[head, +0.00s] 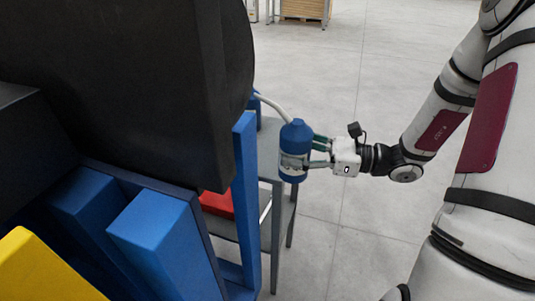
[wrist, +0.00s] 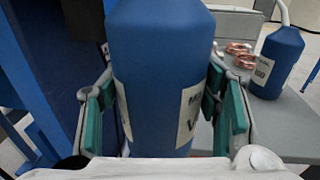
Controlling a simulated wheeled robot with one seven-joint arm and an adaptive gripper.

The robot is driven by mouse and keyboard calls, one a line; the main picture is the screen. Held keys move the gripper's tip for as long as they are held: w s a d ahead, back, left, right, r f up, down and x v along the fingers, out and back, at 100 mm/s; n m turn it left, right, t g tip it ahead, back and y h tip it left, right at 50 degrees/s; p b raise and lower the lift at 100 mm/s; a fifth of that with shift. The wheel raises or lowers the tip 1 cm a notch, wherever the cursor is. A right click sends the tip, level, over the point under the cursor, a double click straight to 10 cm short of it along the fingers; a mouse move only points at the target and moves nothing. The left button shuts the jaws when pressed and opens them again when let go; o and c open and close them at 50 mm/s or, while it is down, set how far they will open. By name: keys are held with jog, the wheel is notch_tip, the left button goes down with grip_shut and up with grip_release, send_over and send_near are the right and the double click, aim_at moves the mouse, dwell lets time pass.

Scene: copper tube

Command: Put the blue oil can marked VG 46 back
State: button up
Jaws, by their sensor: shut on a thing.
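A blue oil can (head: 296,138) with a pale spout is held upright in my gripper (head: 318,152). In the wrist view the can (wrist: 155,60) fills the middle, with the green finger pads on either side of it. Its white label shows only in part, with an "M" and a "V"; the grade number is hidden. A second blue can (wrist: 279,58) with a pale spout stands on the grey table (wrist: 285,120) to the right. Its label is too small to read surely. In the head view the held can appears beside the table's near end; its base looks clear of my fingers.
Copper pieces (wrist: 240,52) lie on the table left of the second can. In the head view a large black machine (head: 130,80) on a blue frame (head: 246,190) stands close left of the can. A red box (head: 217,203) sits lower, behind the frame. Open floor (head: 380,100) lies right.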

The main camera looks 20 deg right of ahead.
jog(key=shift+w+a+f+b, duration=0.35)
jog(key=shift+w+f, duration=0.45)
jog(key=shift+w, duration=1.8)
jog(key=shift+w+a+f+b, duration=0.15)
jog(key=shift+w+f+b, duration=0.55)
jog(key=shift+w, duration=1.85)
jog(key=shift+w+a+f+b, duration=0.25)
jog(key=shift+w+f, duration=0.7)
jog(key=shift+w, duration=1.65)
jog(key=shift+f, duration=0.1)
jog(key=shift+f, duration=0.15)
jog(key=o, duration=1.7)
jog(key=shift+c, duration=0.2)
